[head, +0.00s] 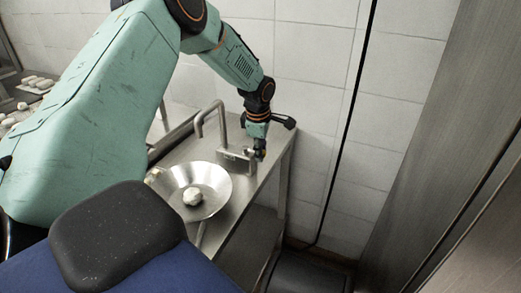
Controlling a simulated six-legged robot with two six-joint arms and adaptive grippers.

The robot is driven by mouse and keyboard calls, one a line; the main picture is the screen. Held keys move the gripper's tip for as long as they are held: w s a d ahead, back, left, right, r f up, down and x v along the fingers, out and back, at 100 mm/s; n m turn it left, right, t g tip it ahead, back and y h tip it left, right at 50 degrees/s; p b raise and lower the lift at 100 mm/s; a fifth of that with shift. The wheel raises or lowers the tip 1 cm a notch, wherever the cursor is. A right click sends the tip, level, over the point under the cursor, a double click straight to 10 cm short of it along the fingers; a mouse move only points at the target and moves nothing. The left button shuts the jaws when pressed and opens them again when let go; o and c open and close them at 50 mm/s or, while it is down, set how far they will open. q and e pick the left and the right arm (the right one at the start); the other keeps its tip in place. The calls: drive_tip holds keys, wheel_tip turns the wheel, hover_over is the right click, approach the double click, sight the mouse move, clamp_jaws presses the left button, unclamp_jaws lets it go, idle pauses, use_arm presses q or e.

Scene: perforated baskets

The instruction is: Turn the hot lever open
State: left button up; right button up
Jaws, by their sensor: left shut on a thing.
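A metal tap with a bent spout (199,122) rises from a block-shaped body (234,161) on the steel counter. My left arm reaches down from above to the right end of this body. My left gripper (260,153) is there, small in the picture, and shut on a lever at that end. The lever itself is mostly hidden by the fingers, so its angle cannot be told. My right gripper is not in view.
A shallow metal bowl (217,181) with a whitish lump (192,196) sits in front of the tap on the steel counter (262,172). More pale lumps (38,83) lie at the far left. A tiled wall (312,80) stands close behind; a metal panel (428,130) stands right.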

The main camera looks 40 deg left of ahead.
use_arm(q)
clamp_jaws()
idle(0.3)
drive_tip(key=shift+s+r+m+p, duration=0.1)
drive_tip(key=shift+s+m+p, duration=0.15)
drive_tip(key=shift+m+p, duration=0.25)
drive_tip(key=s+a+m+h+p, duration=0.2)
drive_tip(key=s+m+p, duration=0.2)
drive_tip(key=m, duration=1)
drive_tip(key=shift+s+a+h+p, duration=0.3)
drive_tip(key=shift+s+p, duration=0.1)
drive_tip(key=shift+s, duration=0.35)
